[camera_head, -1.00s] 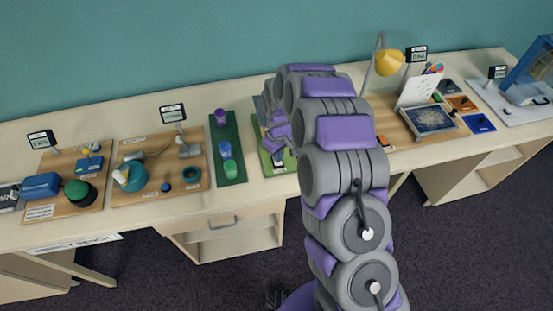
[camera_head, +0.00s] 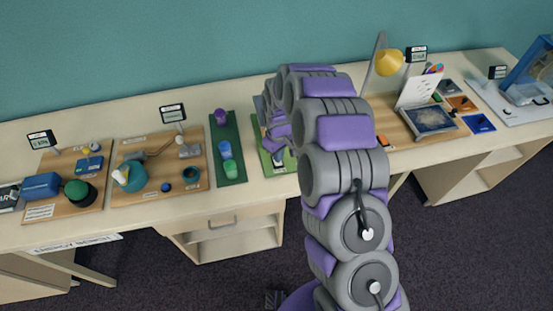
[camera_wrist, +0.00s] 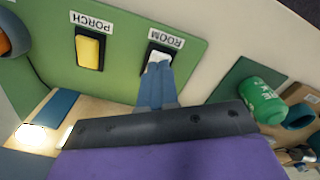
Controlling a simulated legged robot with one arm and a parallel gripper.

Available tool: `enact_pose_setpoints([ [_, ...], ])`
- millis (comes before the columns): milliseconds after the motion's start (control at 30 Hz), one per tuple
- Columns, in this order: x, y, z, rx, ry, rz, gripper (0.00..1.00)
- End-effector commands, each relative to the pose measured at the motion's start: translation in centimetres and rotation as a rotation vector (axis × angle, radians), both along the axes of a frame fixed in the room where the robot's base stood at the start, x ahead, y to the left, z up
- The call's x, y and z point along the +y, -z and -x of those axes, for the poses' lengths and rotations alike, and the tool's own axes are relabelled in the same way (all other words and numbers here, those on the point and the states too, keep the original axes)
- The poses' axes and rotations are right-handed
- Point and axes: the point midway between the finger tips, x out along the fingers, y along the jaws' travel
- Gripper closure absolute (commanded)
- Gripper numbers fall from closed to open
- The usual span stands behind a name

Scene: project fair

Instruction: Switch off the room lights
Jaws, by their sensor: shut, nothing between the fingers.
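In the wrist view, the white switch labelled ROOM (camera_wrist: 159,56) sits in a dark frame on a green board (camera_wrist: 122,68). My gripper (camera_wrist: 157,72) is shut and empty, with its fingertips at the lower edge of this switch, partly covering it. I cannot tell whether they touch or press it. A yellow switch labelled PORCH (camera_wrist: 90,49) is beside it on the left. In the head view, my arm mostly hides the green board (camera_head: 274,163), and my gripper (camera_head: 276,149) shows only in part there.
A green can (camera_wrist: 262,101) stands right of the board in the wrist view. A bright lamp (camera_wrist: 31,134) glows at lower left. In the head view, a dark green strip with cups (camera_head: 228,120) and wooden exhibit boards (camera_head: 151,195) lie left of the arm.

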Motion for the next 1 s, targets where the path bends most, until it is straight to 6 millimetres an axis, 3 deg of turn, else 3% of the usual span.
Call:
enact_pose_setpoints([
  [1000,0.0,1.2,0.0,0.001,0.000,0.000,1.00],
])
